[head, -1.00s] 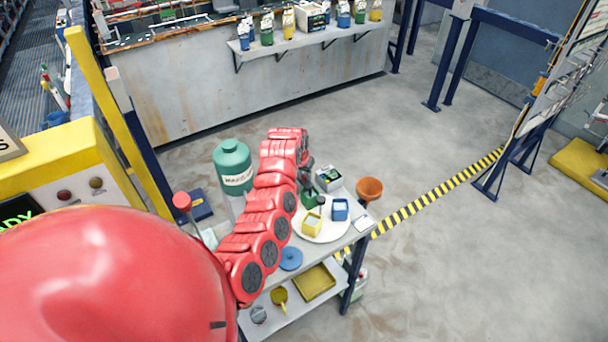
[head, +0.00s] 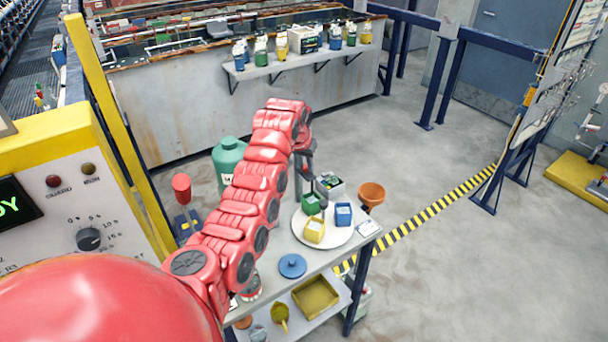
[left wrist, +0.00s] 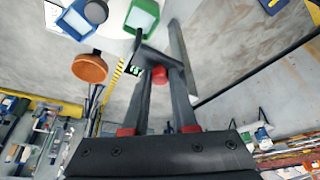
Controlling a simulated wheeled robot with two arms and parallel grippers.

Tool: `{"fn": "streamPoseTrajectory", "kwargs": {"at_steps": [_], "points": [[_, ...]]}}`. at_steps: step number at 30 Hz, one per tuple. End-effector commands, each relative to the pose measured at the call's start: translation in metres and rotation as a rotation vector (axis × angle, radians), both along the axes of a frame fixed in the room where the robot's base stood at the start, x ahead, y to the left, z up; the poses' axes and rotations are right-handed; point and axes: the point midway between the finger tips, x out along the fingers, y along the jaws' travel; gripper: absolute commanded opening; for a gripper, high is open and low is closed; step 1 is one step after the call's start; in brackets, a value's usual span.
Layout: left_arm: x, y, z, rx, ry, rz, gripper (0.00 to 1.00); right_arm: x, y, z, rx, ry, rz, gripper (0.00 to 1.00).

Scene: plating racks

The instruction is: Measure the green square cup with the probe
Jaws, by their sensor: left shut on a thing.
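The green square cup (head: 311,204) stands on a round white plate (head: 341,241) with a yellow square cup (head: 314,232) and a blue square cup (head: 343,215). My left gripper (head: 307,165) is above and behind the green cup, shut on a dark slim probe (head: 319,187) that slants down by that cup. In the left wrist view, the probe (left wrist: 137,43) lies between my gripper (left wrist: 160,70) and the green cup (left wrist: 143,16), its end close to the cup's rim. I cannot tell whether its tip is inside. My right gripper is out of view.
A grey meter box (head: 331,183) and an orange bowl (head: 371,194) stand behind the plate. A green jug (head: 228,158) is left of my arm. A blue lid (head: 292,266) lies in front. A yellow tray (head: 315,297) sits on the lower shelf.

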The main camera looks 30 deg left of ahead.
Motion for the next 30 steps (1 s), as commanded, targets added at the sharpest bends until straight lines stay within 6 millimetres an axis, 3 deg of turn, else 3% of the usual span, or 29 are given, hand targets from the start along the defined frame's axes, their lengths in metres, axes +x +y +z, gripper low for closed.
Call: {"fn": "streamPoseTrajectory", "kwargs": {"at_steps": [5, 6, 8, 17, 22, 28, 30], "points": [[0.003, 0.000, 0.005, 0.004, -0.011, -0.001, 0.00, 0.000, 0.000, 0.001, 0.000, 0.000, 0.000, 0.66], [0.003, 0.001, 0.005, 0.005, -0.012, -0.001, 0.27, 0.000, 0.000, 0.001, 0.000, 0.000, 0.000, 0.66], [0.002, 0.001, 0.005, 0.004, -0.011, -0.001, 0.38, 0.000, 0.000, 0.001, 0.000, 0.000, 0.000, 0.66], [0.001, 0.001, 0.004, 0.004, -0.008, 0.000, 0.39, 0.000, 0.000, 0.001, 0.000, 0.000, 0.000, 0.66], [-0.004, -0.001, 0.017, 0.004, -0.009, 0.000, 0.39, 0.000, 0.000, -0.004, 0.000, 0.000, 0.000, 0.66], [-0.021, -0.005, 0.060, 0.006, -0.016, 0.000, 0.39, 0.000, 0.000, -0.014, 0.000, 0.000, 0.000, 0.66], [-0.029, -0.006, 0.088, 0.004, -0.012, 0.000, 0.39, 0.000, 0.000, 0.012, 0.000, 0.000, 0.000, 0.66]]}}
